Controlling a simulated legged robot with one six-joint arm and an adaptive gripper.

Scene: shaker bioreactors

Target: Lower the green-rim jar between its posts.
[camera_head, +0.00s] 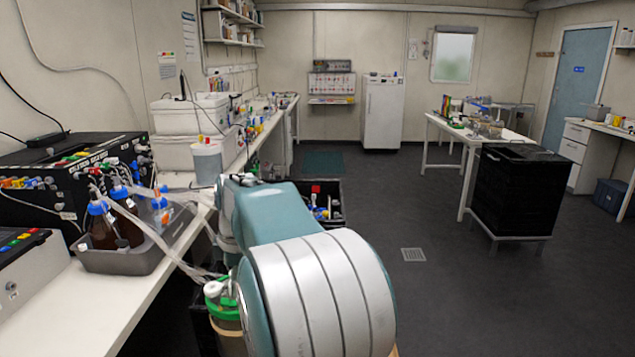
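A jar with a bright green rim (222,308) is at the bottom, just left of my arm and beside the front edge of the left bench. Its body below the rim is tan, and white fittings and clear tubing show at its top. My arm's large silver-and-teal link hides its right side, and its base is not clear. I cannot tell whether it is held or what it rests on. I cannot make out its posts. My gripper does not show; only links of my arm are visible.
The left bench (90,300) carries a grey tray (125,262) of brown bottles, black equipment (70,185) and a grey pail (207,163). Tubing runs from the bottles toward the jar. A black bin (328,190) stands behind my arm. Black crates (515,200) stand right; the floor between is open.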

